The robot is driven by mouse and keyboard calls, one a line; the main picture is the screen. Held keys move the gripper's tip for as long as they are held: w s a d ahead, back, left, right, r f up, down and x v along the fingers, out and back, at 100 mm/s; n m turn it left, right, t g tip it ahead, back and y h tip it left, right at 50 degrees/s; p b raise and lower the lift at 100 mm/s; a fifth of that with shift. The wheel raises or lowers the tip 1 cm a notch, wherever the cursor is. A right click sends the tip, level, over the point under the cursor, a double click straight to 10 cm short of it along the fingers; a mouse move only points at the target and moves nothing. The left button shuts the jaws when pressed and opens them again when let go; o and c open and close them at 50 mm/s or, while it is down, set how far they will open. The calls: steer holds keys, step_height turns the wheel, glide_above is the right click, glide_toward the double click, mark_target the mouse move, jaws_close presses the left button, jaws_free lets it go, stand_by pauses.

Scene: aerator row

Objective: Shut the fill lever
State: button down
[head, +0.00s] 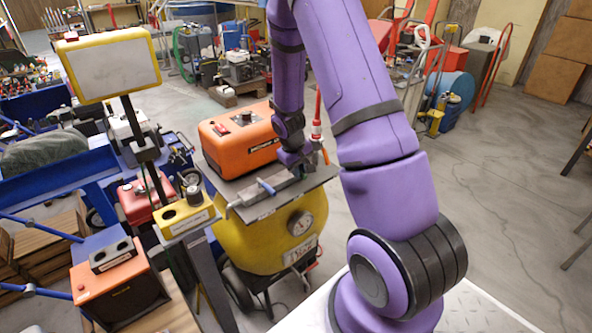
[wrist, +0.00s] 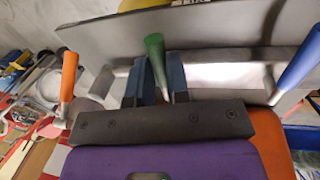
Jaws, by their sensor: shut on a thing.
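A metal valve bar (wrist: 220,76) in the wrist view carries three levers: an orange-handled lever (wrist: 68,76), a green-handled lever (wrist: 155,55) and a blue-handled lever (wrist: 298,60). I cannot tell from any readable label which one is the fill lever. My gripper (wrist: 160,85) is shut on the green-handled lever, with one finger on each side of it. The blue handle leans outward to the upper right; the orange handle stands nearly straight up in that view. In the head view, my gripper (head: 298,162) is at the bar's right part; the blue-handled lever (head: 266,186) shows to its left.
The bar lies on a dark plate (head: 250,212) above a yellow tank (head: 255,240) with a dial gauge (head: 300,223). An orange machine (head: 238,140) stands close behind the bar. A yellow-framed panel (head: 108,64) on a post stands left. Open floor (head: 500,190) lies right.

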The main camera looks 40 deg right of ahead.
steer(key=shift+d+n, duration=0.15)
steer(key=shift+n, duration=0.15)
stand_by(0.4)
steer(key=c, duration=1.1)
jaws_free()
step_height(320, 180, up, 11)
steer(key=a, duration=0.2)
steer(key=shift+f, duration=0.2)
steer(key=shift+w, duration=0.1)
